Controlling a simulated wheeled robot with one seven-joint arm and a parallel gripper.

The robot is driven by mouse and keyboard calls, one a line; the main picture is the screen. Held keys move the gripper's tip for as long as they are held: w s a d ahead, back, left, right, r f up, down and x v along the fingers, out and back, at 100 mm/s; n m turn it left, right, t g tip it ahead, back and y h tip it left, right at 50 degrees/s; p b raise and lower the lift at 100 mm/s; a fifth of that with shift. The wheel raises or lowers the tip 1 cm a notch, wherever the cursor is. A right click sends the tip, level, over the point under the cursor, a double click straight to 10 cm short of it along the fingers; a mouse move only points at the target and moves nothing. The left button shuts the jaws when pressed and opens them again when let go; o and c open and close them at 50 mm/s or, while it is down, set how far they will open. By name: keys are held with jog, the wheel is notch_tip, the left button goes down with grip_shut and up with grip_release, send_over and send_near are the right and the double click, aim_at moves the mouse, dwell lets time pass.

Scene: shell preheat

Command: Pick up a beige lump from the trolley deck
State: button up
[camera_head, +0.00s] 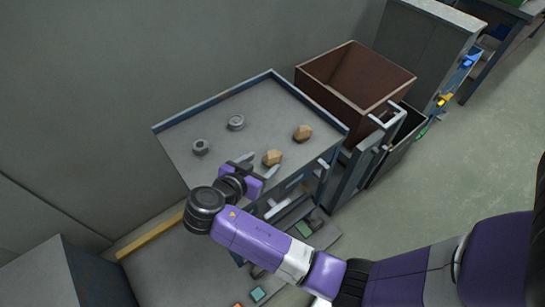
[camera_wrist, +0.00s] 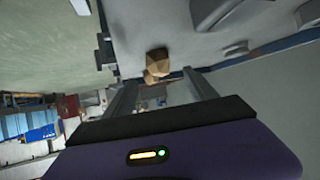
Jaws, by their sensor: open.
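Two beige lumps rest on the grey trolley deck (camera_head: 215,172). The nearer beige lump (camera_head: 272,157) lies just beyond my gripper (camera_head: 258,165), close to its fingertips. The farther beige lump (camera_head: 303,132) lies to the right, toward the deck's right edge. In the wrist view, a larger beige lump (camera_wrist: 157,60) and a partly hidden smaller one (camera_wrist: 150,78) show ahead between the two fingers of my gripper (camera_wrist: 158,77). The gripper is open and nothing is held. I cannot tell whether the fingers touch the nearer lump.
Two grey round parts, one (camera_head: 236,122) at the back and one (camera_head: 201,147) at the left, also sit on the deck. A raised blue rim (camera_head: 218,98) edges the deck. A brown open box (camera_head: 352,80) stands behind right. A grey cabinet (camera_head: 425,40) stands beyond.

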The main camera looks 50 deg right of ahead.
aim_at(271, 156)
jog(key=shift+p+x, duration=0.6)
jog(key=shift+x, duration=2.95)
jog(key=shift+r, duration=0.15)
jog(key=c, duration=1.4)
grip_shut()
jog(key=shift+r, duration=0.1)
